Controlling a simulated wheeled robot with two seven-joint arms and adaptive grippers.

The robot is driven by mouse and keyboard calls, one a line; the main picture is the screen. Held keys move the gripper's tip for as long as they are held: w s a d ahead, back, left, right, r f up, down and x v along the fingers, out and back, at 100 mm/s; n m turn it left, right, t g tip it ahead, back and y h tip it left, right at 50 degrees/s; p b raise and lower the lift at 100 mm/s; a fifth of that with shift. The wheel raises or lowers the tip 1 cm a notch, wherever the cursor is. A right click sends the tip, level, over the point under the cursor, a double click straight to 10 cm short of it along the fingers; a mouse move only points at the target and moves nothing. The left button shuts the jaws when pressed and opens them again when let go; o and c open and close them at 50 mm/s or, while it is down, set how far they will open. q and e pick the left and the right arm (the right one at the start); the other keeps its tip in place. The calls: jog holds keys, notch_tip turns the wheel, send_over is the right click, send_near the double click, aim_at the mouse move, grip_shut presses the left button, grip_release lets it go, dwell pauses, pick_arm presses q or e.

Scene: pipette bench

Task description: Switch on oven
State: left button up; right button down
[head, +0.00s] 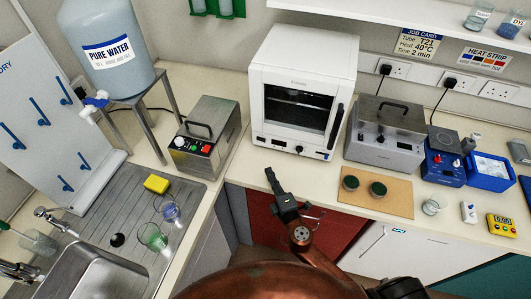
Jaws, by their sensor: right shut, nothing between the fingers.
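The oven (301,62) is a white box with a dark window in its door, standing on the counter at the middle back. Its door is shut, with a dark upright handle (336,125) at the door's right side. My left gripper is out of view.
A steel device with coloured buttons (205,138) stands left of the oven, and a steel bath (384,136) stands right. A cork mat (372,192) with two dark green round pieces lies in front.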

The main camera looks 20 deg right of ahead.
jog(key=p, duration=0.1)
send_near(261, 140)
jog(key=w+a, duration=0.2)
jog(key=a, duration=0.1)
jog(key=w+d, duration=0.1)
jog(key=w, duration=0.2)
jog(key=shift+d, duration=0.4)
jog(key=shift+w+d, duration=0.4)
